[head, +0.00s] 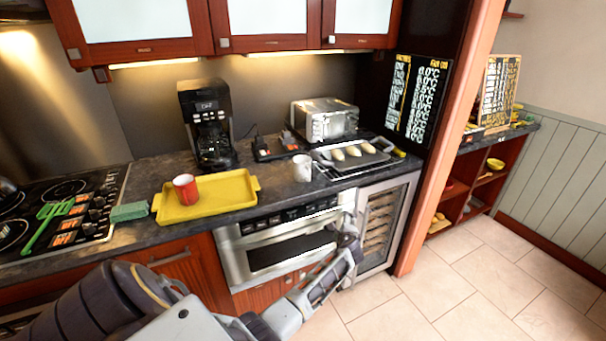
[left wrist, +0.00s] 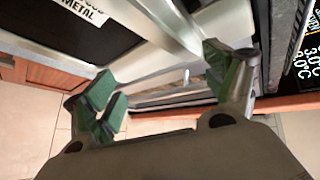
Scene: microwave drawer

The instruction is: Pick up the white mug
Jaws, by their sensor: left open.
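The white mug (head: 302,167) stands upright on the dark counter in the head view, between the yellow tray and the metal baking tray. My left gripper (head: 348,236) is in front of the counter, below and to the right of the mug, by the right end of the microwave drawer (head: 285,250). In the left wrist view my left gripper (left wrist: 165,85) is open, its green-padded fingers wide apart, with pale metal edges behind the gap. The mug does not show in that view. My right gripper is not in view.
A red mug (head: 185,188) stands on the yellow tray (head: 235,205). A baking tray (head: 325,175) with several pale rolls lies right of the white mug. A coffee maker (head: 207,125) and toaster (head: 325,120) stand behind. A glass-front cooler (head: 385,225) is right of the drawer.

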